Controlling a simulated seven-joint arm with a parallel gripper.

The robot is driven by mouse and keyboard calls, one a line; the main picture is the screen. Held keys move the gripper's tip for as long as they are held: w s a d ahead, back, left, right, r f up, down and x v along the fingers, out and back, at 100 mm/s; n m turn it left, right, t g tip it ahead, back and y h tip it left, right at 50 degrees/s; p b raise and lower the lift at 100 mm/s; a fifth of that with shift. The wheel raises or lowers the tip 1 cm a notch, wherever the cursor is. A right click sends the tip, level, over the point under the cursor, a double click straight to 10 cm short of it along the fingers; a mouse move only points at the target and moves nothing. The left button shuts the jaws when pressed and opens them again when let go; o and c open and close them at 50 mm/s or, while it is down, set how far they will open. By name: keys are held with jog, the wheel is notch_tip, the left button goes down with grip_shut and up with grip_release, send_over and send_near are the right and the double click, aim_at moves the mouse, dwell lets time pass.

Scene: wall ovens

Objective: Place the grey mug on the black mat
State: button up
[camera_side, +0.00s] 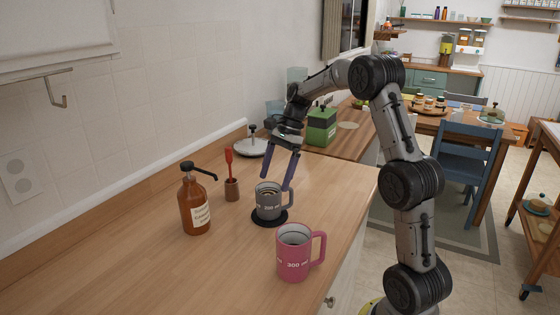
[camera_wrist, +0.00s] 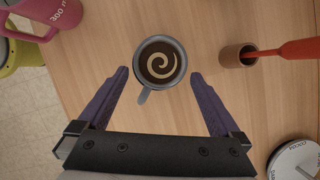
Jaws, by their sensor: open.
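The grey mug (camera_side: 267,204) stands upright on the round black mat (camera_side: 282,219), whose edge shows around its base in the side view. In the wrist view the mug (camera_wrist: 146,96) is seen from above, with dark drink and a pale swirl inside. The mat cannot be made out there. My gripper (camera_side: 277,181) is open and empty, with its purple fingers pointing down close to the mug. In the wrist view the mug is just ahead of the gap between my fingertips (camera_wrist: 160,75).
A pink mug (camera_side: 292,256) stands near the counter's front edge. A brown pump bottle (camera_side: 194,206) and a small brown pot (camera_side: 232,190) with a red utensil stand to the left.

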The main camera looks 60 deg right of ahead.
jog(key=w+v, duration=0.1)
jog(key=v, duration=0.4)
jog(key=s+a+r+n+h, duration=0.1)
jog(key=s+a+r+n, duration=0.2)
jog(key=s+a+n, duration=0.3)
jog(key=s+a+r+n+h, duration=0.2)
jog(key=s+a+n, duration=0.1)
jog(key=a, duration=0.5)
jog(key=s+a+f+n+t, duration=0.2)
jog(key=s+a+n, duration=0.1)
jog(key=s+n, duration=0.3)
jog(key=s+a+f+n+t+h, duration=0.1)
jog(key=s+a+f+n+t, duration=0.1)
jog(key=s+a+n, duration=0.2)
jog(key=s+n, duration=0.3)
jog(key=s, duration=0.1)
jog(key=shift+s+f, duration=0.15)
